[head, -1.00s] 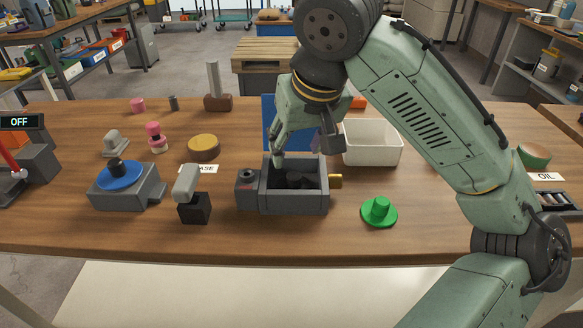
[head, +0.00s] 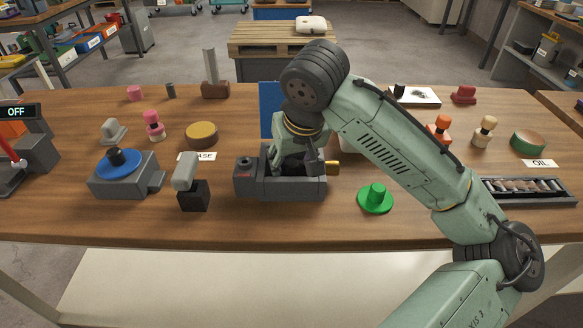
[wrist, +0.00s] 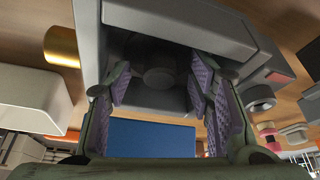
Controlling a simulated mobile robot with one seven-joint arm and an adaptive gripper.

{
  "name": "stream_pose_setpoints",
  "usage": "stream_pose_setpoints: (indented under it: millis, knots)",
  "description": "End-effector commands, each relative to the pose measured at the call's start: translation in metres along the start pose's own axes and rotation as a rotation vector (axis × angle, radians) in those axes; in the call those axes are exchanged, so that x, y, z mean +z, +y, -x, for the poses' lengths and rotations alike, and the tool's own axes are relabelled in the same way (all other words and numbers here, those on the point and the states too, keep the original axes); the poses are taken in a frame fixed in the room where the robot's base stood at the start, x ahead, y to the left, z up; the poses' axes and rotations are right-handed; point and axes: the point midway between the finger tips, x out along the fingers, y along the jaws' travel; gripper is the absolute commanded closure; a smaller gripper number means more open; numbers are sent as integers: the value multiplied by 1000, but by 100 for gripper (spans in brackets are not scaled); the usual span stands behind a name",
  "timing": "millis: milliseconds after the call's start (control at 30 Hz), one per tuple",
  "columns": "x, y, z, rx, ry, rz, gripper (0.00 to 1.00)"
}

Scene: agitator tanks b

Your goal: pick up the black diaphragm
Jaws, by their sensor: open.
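The black diaphragm (wrist: 157,62) is a dark, round shape inside the open grey box housing (head: 257,187). In the wrist view it lies in the shadowed interior, between and beyond my fingers. In the head view my gripper (head: 292,168) hides most of the box's inside, and I cannot make out the diaphragm there. My gripper points down into the box opening. In the wrist view its two purple-padded fingers (wrist: 160,88) are apart with nothing held between them. I cannot tell whether they touch the diaphragm.
The box walls stand close around my fingers. A brass fitting (head: 332,168) sticks out on the box's right. A green knobbed disc (head: 375,200) lies to the right, and a grey-handled black block (head: 192,195) stands to the left. A blue panel (head: 269,110) is behind.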

Motion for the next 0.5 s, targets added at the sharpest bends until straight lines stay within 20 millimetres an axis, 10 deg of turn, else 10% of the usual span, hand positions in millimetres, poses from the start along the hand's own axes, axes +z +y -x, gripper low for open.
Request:
stream_pose_setpoints:
  millis: [500]
  knots:
    - [0, 0, 0, 0, 0, 0, 76]
